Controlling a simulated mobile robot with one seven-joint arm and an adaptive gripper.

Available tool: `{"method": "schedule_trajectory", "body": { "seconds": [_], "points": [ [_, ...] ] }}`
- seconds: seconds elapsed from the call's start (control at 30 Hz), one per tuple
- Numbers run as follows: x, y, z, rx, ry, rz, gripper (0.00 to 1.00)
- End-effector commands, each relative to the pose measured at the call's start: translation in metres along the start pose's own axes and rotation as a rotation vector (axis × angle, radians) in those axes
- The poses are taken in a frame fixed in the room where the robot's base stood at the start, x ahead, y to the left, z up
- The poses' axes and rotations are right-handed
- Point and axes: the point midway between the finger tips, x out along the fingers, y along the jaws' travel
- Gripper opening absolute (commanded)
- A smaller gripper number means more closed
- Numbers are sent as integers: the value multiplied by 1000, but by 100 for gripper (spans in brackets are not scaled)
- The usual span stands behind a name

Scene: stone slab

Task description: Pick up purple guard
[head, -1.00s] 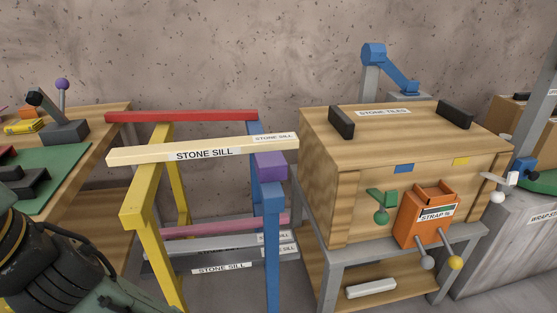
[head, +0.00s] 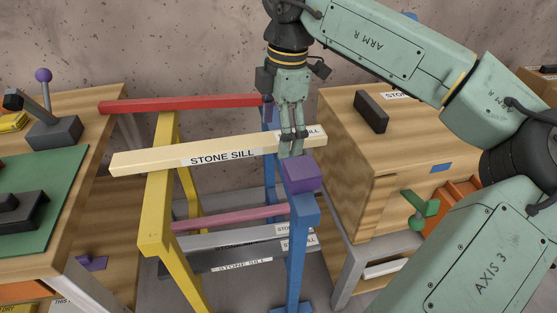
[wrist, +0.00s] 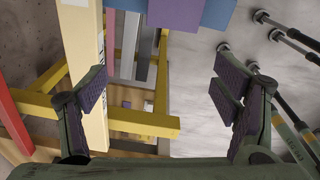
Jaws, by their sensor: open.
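The purple guard (head: 302,176) is a small block on top of the blue trestle leg (head: 297,250), beside the right end of the cream stone sill (head: 140,160). In the wrist view the purple guard (wrist: 176,12) shows at the top edge, partly cut off, between the lines of the two fingers. My gripper (head: 292,147) points down just behind the guard in the head view, overlapping the sill's right end. I cannot tell the exact gap to the guard.
A yellow trestle (head: 155,225) holds the sill's left side, and a red bar (head: 180,104) runs behind. A wooden crate (head: 345,160) stands close on the right. A workbench (head: 100,110) with a levered device (head: 55,132) is at left. Another purple piece (head: 92,263) lies lower left.

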Motion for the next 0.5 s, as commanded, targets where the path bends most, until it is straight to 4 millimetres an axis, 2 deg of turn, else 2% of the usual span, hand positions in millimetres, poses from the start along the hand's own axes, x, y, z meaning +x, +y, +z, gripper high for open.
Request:
{"method": "schedule_trajectory", "body": {
  "seconds": [0.03,0.13,0.4,0.5],
  "points": [
    [-5,-6,18,63,-43,-15,82],
    [-4,-14,36,129,-84,-33,82],
    [36,-17,42,138,-89,-38,82],
    [45,-17,42,137,-88,-35,82]
  ]
}}
